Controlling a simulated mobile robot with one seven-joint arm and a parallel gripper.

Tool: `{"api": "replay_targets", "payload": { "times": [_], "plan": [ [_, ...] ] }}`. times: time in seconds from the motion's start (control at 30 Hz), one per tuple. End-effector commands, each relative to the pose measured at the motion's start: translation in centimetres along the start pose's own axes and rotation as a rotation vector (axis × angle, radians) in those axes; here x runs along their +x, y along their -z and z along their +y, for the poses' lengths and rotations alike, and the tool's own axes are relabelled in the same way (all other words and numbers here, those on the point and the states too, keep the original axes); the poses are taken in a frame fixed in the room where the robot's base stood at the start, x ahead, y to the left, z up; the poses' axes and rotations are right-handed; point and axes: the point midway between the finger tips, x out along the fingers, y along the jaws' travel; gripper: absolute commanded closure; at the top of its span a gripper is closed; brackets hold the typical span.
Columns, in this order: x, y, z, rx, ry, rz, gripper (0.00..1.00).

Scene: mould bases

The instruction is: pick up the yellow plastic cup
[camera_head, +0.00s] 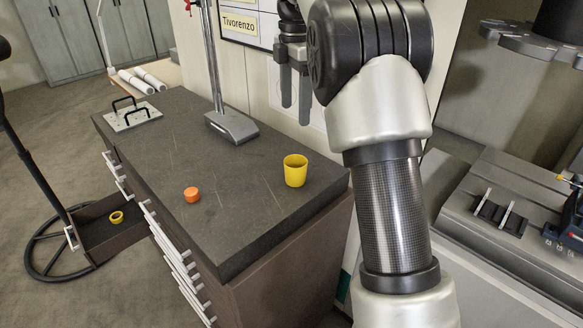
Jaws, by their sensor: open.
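The yellow plastic cup (295,172) stands upright, mouth up, on the dark stone worktop (215,222) near its right edge. My gripper (295,92) hangs in the air at the top middle, with its fingers pointing down and a gap between them. It is open and appears empty. In the picture it is above the cup and apart from it. My arm fills much of the right of the view and does not cover the cup.
A small orange object (192,195) sits left of the cup. A stand with an upright post (232,126) and a plate with black handles (132,115) are farther back. A yellow ring (117,217) lies in an open drawer (125,232). The worktop's front is clear.

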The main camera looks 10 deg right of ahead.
Motion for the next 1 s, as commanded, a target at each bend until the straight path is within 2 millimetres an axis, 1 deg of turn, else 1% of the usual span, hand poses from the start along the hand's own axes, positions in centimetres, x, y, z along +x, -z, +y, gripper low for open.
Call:
{"api": "replay_targets", "payload": {
  "times": [0.17,0.4,0.5,0.6,0.77,0.83,1.0],
  "plan": [
    [3.2,0.0,0.0,-0.009,0.006,0.000,0.33],
    [8.4,0.0,-0.1,-0.007,0.005,0.000,0.33],
    [10.2,0.0,-0.1,-0.006,0.003,-0.001,0.33],
    [11.4,0.0,0.0,-0.006,0.003,0.000,0.33],
    [12.2,0.0,0.0,-0.006,0.001,0.000,0.33],
    [12.9,0.0,-0.2,-0.007,0.003,0.000,0.33],
    [15.5,0.1,-0.8,-0.005,0.004,0.000,0.33]
  ]
}}
